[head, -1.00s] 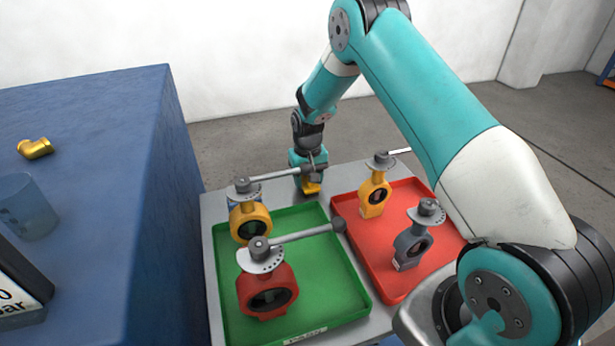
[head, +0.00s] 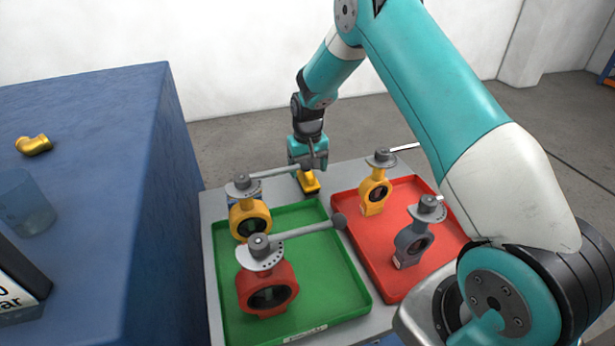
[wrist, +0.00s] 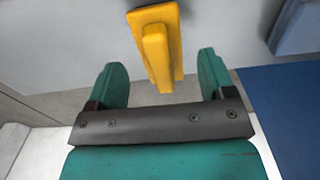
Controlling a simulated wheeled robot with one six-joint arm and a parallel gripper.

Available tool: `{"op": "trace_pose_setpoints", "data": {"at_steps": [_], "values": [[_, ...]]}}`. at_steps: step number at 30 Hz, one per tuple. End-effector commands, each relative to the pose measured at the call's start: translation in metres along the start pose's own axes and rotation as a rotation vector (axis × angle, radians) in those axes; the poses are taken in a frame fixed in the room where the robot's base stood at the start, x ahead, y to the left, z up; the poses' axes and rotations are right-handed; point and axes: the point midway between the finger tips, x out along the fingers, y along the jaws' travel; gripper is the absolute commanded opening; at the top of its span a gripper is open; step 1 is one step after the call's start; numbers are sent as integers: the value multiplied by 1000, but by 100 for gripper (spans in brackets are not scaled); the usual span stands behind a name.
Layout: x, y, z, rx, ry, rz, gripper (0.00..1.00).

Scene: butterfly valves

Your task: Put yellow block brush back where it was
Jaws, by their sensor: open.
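The yellow block brush (head: 309,183) rests on the grey table top, just behind the gap between the green and red trays. In the wrist view, the brush (wrist: 157,45) shows a flat base with a raised handle on it. My gripper (head: 307,166) is open just above the brush. In the wrist view, my gripper's fingers (wrist: 160,62) stand apart on either side of the handle's near end, with gaps on both sides. A valve lever partly crosses my gripper in the head view.
The green tray (head: 335,290) holds a yellow valve (head: 248,221) and a red valve (head: 267,289). The red tray (head: 370,265) holds another yellow valve (head: 374,192) and a dark grey valve (head: 411,242). A tall blue bench (head: 110,150) stands at left. Levers reach towards my gripper.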

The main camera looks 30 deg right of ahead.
Motion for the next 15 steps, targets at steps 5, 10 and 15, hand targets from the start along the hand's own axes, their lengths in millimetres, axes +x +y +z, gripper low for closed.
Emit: {"op": "trace_pose_setpoints", "data": {"at_steps": [5, 10, 15], "values": [[-41, 0, 0, 0, 5, 0, 76], [-71, 0, 0, 0, 4, 0, 76], [-89, -2, 2, -7, 3, -3, 76]]}}
